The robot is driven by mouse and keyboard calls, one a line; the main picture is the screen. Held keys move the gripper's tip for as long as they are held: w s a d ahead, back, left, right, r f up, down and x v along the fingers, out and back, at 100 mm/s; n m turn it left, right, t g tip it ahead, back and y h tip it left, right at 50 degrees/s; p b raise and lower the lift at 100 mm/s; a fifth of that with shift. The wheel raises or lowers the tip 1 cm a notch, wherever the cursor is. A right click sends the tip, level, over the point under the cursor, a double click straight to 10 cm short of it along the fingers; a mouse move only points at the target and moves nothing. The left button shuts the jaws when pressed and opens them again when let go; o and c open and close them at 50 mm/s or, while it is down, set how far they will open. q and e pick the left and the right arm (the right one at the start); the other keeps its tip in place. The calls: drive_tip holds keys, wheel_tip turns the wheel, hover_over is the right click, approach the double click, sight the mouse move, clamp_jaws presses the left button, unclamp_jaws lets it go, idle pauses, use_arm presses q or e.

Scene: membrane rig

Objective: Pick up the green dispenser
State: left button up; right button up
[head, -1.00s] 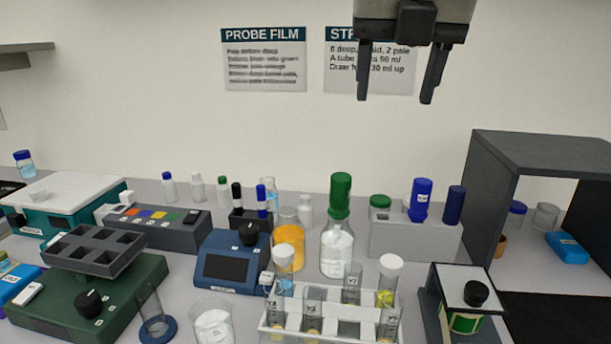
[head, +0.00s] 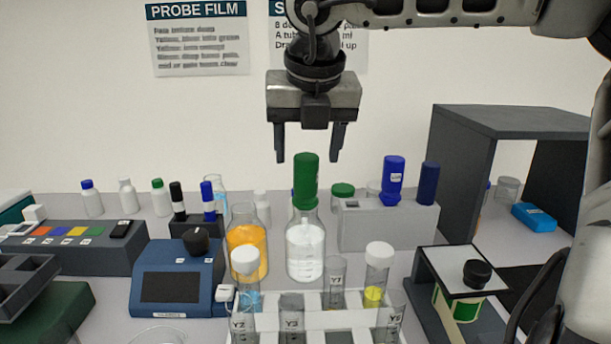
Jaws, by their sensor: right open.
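The green dispenser (head: 306,182) stands upright on top of a clear glass bottle (head: 305,252) holding white contents, near the middle of the head view. My right gripper (head: 309,158) points down with its two fingers apart and nothing between them. In the picture its fingertips are on either side of the dispenser's top, at about its upper edge. I cannot tell how far apart they are in depth. My left gripper is not in view.
A bottle of orange liquid (head: 246,244) stands close left of the clear bottle. A tube rack (head: 318,320) with capped tubes is in front. A grey block (head: 388,228) with blue dispensers (head: 393,178) is at right, beside a dark shelf (head: 510,122).

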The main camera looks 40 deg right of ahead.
sight(306, 178)
drive_tip(key=x, duration=0.5)
drive_tip(key=shift+w+d+f+p, duration=0.1)
drive_tip(key=shift+w+f+p, duration=0.05)
drive_tip(key=shift+f+p, duration=0.25)
drive_tip(key=shift+w+f, duration=0.15)
drive_tip(key=shift+f, duration=0.2)
